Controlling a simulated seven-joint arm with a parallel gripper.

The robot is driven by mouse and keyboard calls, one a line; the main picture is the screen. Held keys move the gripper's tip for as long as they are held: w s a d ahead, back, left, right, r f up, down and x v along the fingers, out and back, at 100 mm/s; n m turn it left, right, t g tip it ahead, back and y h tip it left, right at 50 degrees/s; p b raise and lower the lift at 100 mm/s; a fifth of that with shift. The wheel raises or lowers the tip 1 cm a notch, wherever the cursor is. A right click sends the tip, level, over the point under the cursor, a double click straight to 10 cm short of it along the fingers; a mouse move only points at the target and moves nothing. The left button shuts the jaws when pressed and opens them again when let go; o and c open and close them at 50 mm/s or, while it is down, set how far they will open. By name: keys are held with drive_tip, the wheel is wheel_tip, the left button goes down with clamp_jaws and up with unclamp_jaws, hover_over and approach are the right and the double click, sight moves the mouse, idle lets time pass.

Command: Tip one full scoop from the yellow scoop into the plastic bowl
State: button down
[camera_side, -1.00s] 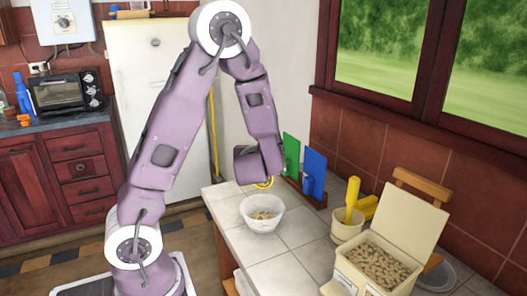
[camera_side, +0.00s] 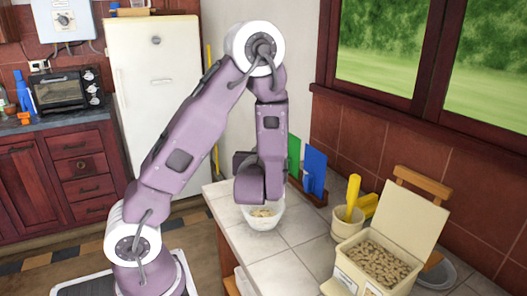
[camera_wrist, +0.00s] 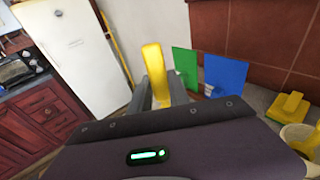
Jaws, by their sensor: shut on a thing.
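My gripper (camera_wrist: 162,98) is shut on the yellow scoop; in the wrist view the scoop's yellow handle (camera_wrist: 154,66) stands up between the grey fingers. The scoop's cup is hidden, so I cannot tell whether it holds anything or how it is tilted. In the side view my wrist hides the gripper and the scoop. The translucent plastic bowl (camera_side: 265,220) sits on the tiled counter, partly behind my wrist in that view. Some tan pellets (camera_side: 262,211) lie in the bowl.
An open cream bin (camera_side: 345,265) of tan pellets stands at the right of the counter (camera_side: 285,268). Beside it is a cream pot (camera_side: 345,227) with a yellow-handled tool (camera_side: 352,190). Green (camera_wrist: 186,68) and blue (camera_wrist: 226,75) boards stand in a rack behind the bowl.

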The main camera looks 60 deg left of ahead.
drive_tip(key=shift+f, duration=0.1)
drive_tip(key=shift+s+d+t+y, duration=0.15)
drive_tip(key=shift+d+t+y, duration=0.1)
drive_tip(key=shift+t+y, duration=0.05)
idle(0.5)
